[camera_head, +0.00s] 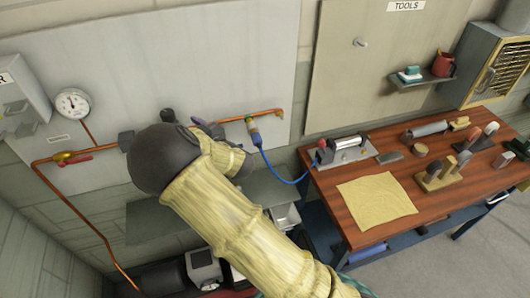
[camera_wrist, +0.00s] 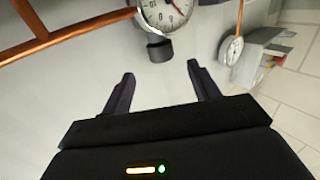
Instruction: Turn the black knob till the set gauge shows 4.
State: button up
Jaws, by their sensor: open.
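The black knob (camera_wrist: 159,50) shows in the wrist view, just below the rim of a white round gauge (camera_wrist: 166,14). I take this gauge for the set gauge. It is cut off by the top edge and shows a red needle; I cannot read its value. My gripper (camera_wrist: 161,78) is open and empty, with its two dark fingers apart. The knob lies ahead of the gap between the fingertips, and no finger is seen touching it. In the head view my arm hides most of this spot, so the knob and the set gauge are not clearly seen there.
A second gauge (camera_head: 72,103) hangs on the wall panel at left, above a red-handled valve (camera_head: 76,160) on a copper pipe (camera_head: 45,164). A blue hose (camera_head: 275,168) runs to the wooden bench (camera_head: 330,205) at right. A grey shelf (camera_head: 150,222) lies below my arm.

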jog(key=b+v, duration=0.4)
jog(key=v, duration=0.6)
jog(key=w+d+f+m+h, duration=0.1)
jog(key=d+m+h, duration=0.1)
jog(key=d+h, duration=0.1)
jog(key=d+f+m+h, duration=0.2)
jog(key=d+h, duration=0.1)
jog(key=d, duration=0.3)
jog(key=w+d+f+m+h, duration=0.1)
jog(key=d+m+h, duration=0.1)
jog(key=d+h, duration=0.1)
jog(key=shift+w+d+f, duration=0.15)
jog(key=shift+d, duration=0.3)
jog(key=shift+w+d+f, duration=0.1)
jog(key=shift+w+d, duration=0.1)
jog(key=shift+d, duration=0.2)
jog(key=shift+s+d+f+h, duration=0.15)
jog(key=shift+d+f+h, duration=0.15)
jog(key=shift+d, duration=0.15)
